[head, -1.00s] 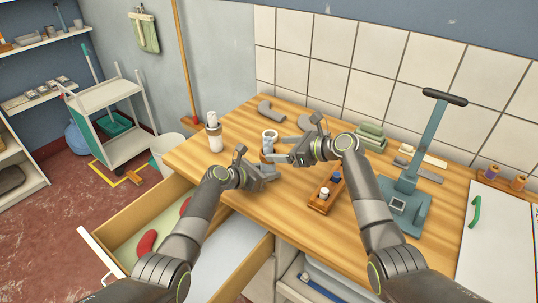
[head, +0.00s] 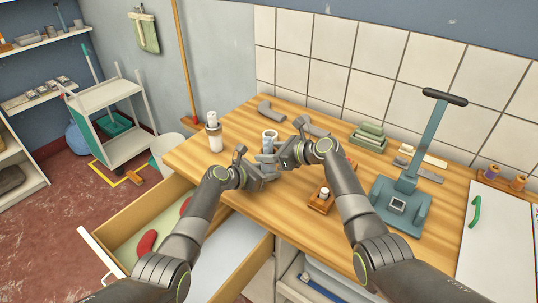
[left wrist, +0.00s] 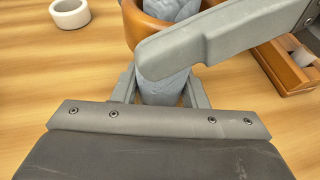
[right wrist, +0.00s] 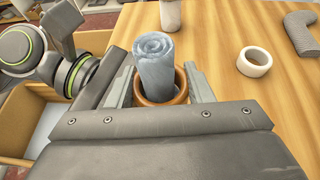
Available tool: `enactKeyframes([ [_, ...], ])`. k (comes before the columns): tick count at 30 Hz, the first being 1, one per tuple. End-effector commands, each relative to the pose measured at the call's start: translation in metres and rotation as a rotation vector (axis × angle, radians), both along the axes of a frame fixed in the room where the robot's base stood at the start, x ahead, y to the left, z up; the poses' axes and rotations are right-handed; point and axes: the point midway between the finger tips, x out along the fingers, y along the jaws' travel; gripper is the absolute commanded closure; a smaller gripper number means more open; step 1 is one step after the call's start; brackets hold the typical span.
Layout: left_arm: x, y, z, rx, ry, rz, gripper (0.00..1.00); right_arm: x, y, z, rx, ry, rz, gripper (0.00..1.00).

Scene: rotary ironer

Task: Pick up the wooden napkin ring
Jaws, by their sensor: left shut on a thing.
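The wooden napkin ring (right wrist: 163,94) is a brown band around an upright roll of blue-grey cloth (right wrist: 156,62). In the left wrist view the ring (left wrist: 140,25) and the cloth roll (left wrist: 162,92) stand beyond my left gripper (left wrist: 160,88), which is shut on the roll below the ring. A grey finger of my right gripper crosses in front of them there. In the right wrist view my right gripper (right wrist: 160,84) is open, its fingers on either side of the ring. In the head view the roll's top (head: 269,137) shows, but the ring is hidden behind the grippers.
A white ring (right wrist: 254,61) stands on the table near the roll. A white bottle (head: 214,138) stands left, a small wooden tray (head: 321,204) right, partly behind my right arm. A teal press (head: 403,198) stands further right. An open drawer (head: 150,222) lies at front left.

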Motion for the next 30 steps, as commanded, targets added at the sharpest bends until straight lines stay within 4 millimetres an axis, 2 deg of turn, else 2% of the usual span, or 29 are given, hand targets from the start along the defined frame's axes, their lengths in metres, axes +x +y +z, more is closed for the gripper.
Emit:
enactKeyframes([
  [1, 0.000, 0.000, 0.000, 0.000, 0.000, 0.000, 0.83, 0.000, 0.000, 0.000, 0.000, 0.000, 0.000, 0.61],
  [4, 0.000, 0.000, 0.000, 0.000, 0.000, 0.000, 0.83, 0.000, 0.000, 0.000, 0.000, 0.000, 0.000, 0.74],
  [13, 0.000, 0.000, 0.000, 0.000, 0.000, 0.000, 0.83, 0.000, 0.000, 0.005, 0.000, -0.002, -0.001, 0.75],
  [17, 0.000, 0.000, 0.000, 0.000, 0.000, 0.000, 0.83, 0.000, 0.000, 0.024, 0.000, -0.006, 0.001, 0.75],
  [24, 0.000, 0.000, 0.000, 0.000, 0.000, 0.000, 0.83, 0.001, -0.001, 0.073, -0.001, -0.005, 0.000, 0.75],
  [30, 0.000, 0.000, 0.000, 0.000, 0.000, 0.000, 0.83, 0.000, -0.001, 0.096, -0.001, -0.001, -0.001, 0.75],
])
